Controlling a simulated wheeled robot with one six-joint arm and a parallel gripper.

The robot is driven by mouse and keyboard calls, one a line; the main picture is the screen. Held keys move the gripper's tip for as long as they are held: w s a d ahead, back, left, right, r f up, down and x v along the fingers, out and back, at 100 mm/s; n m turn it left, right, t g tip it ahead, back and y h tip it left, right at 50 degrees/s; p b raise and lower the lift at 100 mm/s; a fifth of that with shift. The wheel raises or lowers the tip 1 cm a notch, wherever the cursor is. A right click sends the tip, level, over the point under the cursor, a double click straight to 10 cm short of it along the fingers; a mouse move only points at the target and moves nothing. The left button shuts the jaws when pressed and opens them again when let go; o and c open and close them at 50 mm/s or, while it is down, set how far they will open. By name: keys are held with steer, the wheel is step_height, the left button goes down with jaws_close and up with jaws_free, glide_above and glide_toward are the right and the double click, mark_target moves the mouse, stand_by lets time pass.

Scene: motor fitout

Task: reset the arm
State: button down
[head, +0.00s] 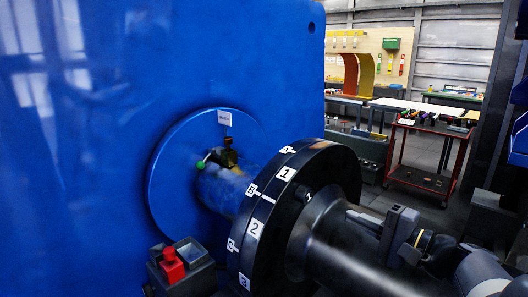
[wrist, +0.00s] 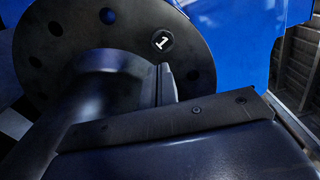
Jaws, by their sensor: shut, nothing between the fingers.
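My gripper (head: 356,217) is at the lower right of the head view, beside the dark shaft (head: 335,258) behind the black flange disc (head: 318,165). In the wrist view its fingers (wrist: 166,84) are together with nothing between them. They point toward the holed face of the disc (wrist: 45,45), near the hole marked 1 (wrist: 162,40). I cannot tell whether the fingertips touch the disc. The disc's rim carries white labels with numbers and letters. In the wrist view the dark shaft (wrist: 95,95) lies just left of the fingers.
A large blue housing (head: 100,120) fills the left, with a round blue plate (head: 172,175) and a green-knobbed fitting (head: 222,157). A red cart (head: 425,160) and benches stand at the back right, with open floor around.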

steer(key=v, duration=0.4)
steer(key=p, duration=0.3)
glide_toward(309, 197)
steer(key=x, duration=0.6)
steer(key=shift+w+a, duration=0.15)
steer(key=shift+a, duration=0.1)
steer(key=shift+d, duration=0.3)
steer(key=p+v, duration=0.1)
steer(key=v, duration=0.2)
steer(key=shift+f, duration=0.15)
steer(key=shift+s+a, duration=0.15)
steer(key=shift+s, duration=0.15)
